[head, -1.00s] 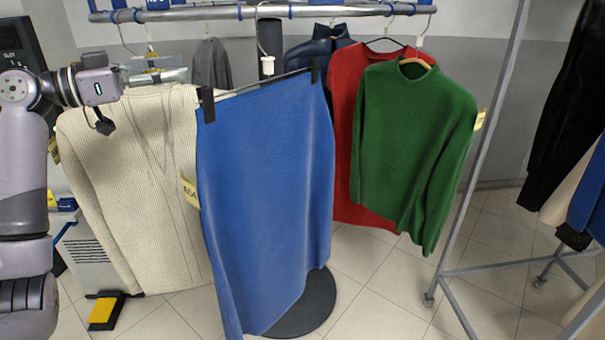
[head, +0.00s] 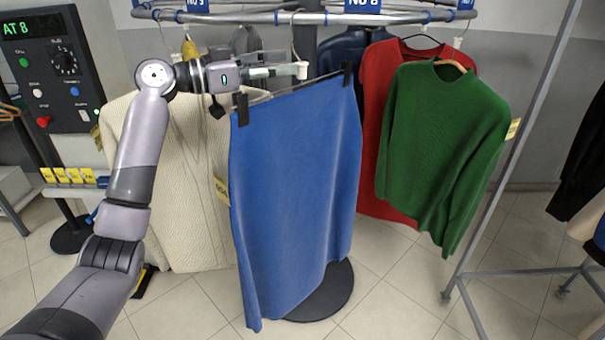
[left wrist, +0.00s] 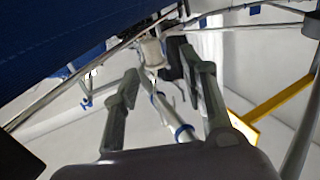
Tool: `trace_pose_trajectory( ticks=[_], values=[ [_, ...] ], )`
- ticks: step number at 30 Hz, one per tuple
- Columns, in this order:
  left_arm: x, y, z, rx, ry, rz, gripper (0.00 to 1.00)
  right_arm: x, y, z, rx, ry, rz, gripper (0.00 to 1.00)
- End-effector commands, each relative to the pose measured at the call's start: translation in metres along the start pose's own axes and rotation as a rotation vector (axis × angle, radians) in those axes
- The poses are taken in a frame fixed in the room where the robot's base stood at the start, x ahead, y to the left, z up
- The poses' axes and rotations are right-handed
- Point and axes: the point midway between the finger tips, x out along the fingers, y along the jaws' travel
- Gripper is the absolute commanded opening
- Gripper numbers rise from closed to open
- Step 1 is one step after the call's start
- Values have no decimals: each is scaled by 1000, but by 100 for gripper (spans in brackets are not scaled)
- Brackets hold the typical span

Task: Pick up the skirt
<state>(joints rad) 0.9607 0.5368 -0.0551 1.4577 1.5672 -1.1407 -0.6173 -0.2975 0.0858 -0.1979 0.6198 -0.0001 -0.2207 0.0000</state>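The blue skirt (head: 295,190) hangs tilted from a clip hanger (head: 300,86) on the round rail. Two black clips hold its waistband. A white block (head: 301,70) sits on the hanger's stem below the hook; it also shows in the left wrist view (left wrist: 152,52). My left gripper (head: 292,71) is just above the waistband, with its fingertips at the white block. In the left wrist view my left gripper's fingers (left wrist: 160,66) are apart, with the block at or just beyond the tips. Contact cannot be told. My right gripper is out of view.
A cream cardigan (head: 185,190) hangs left of the skirt, partly behind my arm. A red sweater (head: 372,130) and a green sweater (head: 440,140) hang to the right. The rail (head: 400,17) runs above. A control panel (head: 55,70) stands at left, a grey rack (head: 515,150) at right.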

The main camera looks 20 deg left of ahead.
Motion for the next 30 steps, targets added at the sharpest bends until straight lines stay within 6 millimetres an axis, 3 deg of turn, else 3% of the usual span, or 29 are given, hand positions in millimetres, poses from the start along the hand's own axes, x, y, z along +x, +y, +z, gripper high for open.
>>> trace_pose_trajectory(
  ticks=[10,18,30],
  values=[
    [45,6,1,-3,0,3,40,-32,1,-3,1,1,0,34],
    [49,5,5,0,0,1,39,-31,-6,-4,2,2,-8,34],
    [49,5,4,0,0,1,12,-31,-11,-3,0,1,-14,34]
  ],
)
